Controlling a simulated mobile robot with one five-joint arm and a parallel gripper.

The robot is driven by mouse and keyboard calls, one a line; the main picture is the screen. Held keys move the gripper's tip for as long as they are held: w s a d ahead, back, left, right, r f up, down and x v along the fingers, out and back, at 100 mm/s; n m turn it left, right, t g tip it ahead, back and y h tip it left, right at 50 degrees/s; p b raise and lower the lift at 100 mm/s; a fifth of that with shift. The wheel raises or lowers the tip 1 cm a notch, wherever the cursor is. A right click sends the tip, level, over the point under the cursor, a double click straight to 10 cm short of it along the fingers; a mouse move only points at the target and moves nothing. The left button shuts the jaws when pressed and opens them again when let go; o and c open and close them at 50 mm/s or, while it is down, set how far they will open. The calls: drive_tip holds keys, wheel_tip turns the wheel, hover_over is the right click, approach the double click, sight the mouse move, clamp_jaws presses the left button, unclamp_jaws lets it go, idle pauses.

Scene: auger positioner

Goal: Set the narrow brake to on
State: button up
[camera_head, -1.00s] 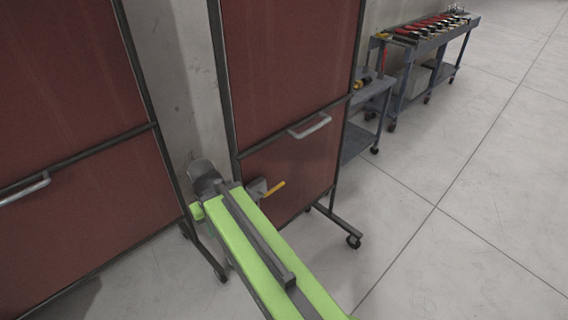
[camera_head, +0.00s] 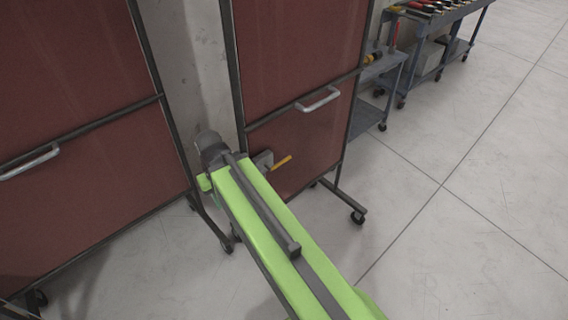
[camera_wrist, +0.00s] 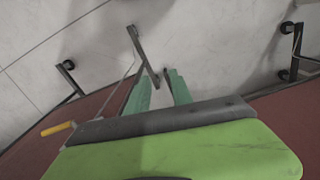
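The narrow red panel (camera_head: 300,62) stands on a dark wheeled frame. Low on its face a yellow-ended lever (camera_head: 282,162) sticks out from a grey mount (camera_head: 264,158), slanting up to the right; this looks like the brake. The lever's yellow end also shows at the left edge of the wrist view (camera_wrist: 57,128). My green arm reaches toward the panel, its far end left of the lever. My gripper (camera_wrist: 160,80) has two teal fingers spread apart with nothing between them, pointing at the floor area near a frame foot. It does not touch the lever.
A wider red panel (camera_head: 75,75) with a grey handle stands at left. The narrow panel has its own grey handle (camera_head: 318,98). Frame feet with casters (camera_head: 357,216) stick out onto the floor. A tool cart (camera_head: 435,25) stands at back right. Floor at right is clear.

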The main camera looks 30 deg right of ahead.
drive_tip(key=shift+o, duration=0.7)
drive_tip(key=shift+w+d+r, duration=0.1)
drive_tip(key=shift+d+r, duration=0.1)
drive_tip(key=shift+r, duration=0.05)
wheel_tip(320, 180, up, 15)
drive_tip(key=m+t+p, duration=0.2)
drive_tip(key=m+p, duration=1.4)
hover_over(287, 159)
drive_tip(key=s, duration=0.4)
drive_tip(key=w+f+b, duration=0.1)
drive_tip(key=f+b, duration=0.4)
drive_tip(key=b, duration=0.1)
drive_tip(key=w+f+b, duration=0.1)
drive_tip(key=f+b, duration=0.5)
drive_tip(key=w+f+b, duration=0.2)
drive_tip(key=f+b, duration=0.4)
drive_tip(key=shift+a+f, duration=0.1)
drive_tip(key=shift+c, duration=0.2)
clamp_jaws()
